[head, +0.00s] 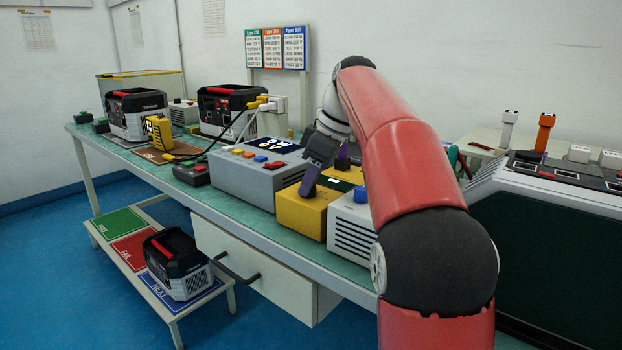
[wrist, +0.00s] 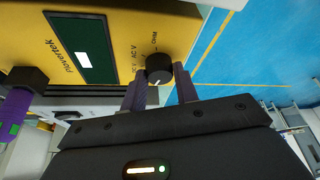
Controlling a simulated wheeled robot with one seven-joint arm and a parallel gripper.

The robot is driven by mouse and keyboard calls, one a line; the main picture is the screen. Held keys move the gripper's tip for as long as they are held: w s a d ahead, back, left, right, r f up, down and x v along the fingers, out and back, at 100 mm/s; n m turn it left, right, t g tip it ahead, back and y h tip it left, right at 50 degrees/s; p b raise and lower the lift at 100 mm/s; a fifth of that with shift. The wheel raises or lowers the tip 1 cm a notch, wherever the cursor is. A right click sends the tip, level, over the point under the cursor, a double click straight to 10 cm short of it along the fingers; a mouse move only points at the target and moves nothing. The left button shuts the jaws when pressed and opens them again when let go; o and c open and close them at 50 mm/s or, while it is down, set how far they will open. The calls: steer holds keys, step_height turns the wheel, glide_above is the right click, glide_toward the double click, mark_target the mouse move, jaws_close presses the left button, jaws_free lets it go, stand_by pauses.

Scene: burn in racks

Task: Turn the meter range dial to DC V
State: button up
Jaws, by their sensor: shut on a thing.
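The yellow meter (head: 300,215) stands on the bench between a grey unit and a white vented box. The dial's pointer setting is not clear. My gripper (wrist: 160,82) has a purple-grey finger on each side of the dial and is shut on it. In the head view my gripper (head: 307,188) is at the meter; the dial is hidden.
The grey unit (head: 255,175) with coloured buttons stands left of the meter, the white vented box (head: 350,222) right. A black block with a purple part (wrist: 18,105) sits at the meter's left in the wrist view. Black power units (head: 137,113) stand farther along the bench.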

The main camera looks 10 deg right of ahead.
steer(key=shift+m, duration=0.3)
steer(key=m+t+h, duration=0.1)
steer(key=m, duration=0.2)
steer(key=shift+s+a+m, duration=0.1)
steer(key=shift+m, duration=0.3)
steer(key=m+t+h, duration=0.1)
steer(key=m+h, duration=0.1)
steer(key=m, duration=0.3)
steer(key=shift+a, duration=0.1)
steer(key=shift+m, duration=0.3)
steer(key=o, duration=1)
steer(key=shift+c, duration=0.2)
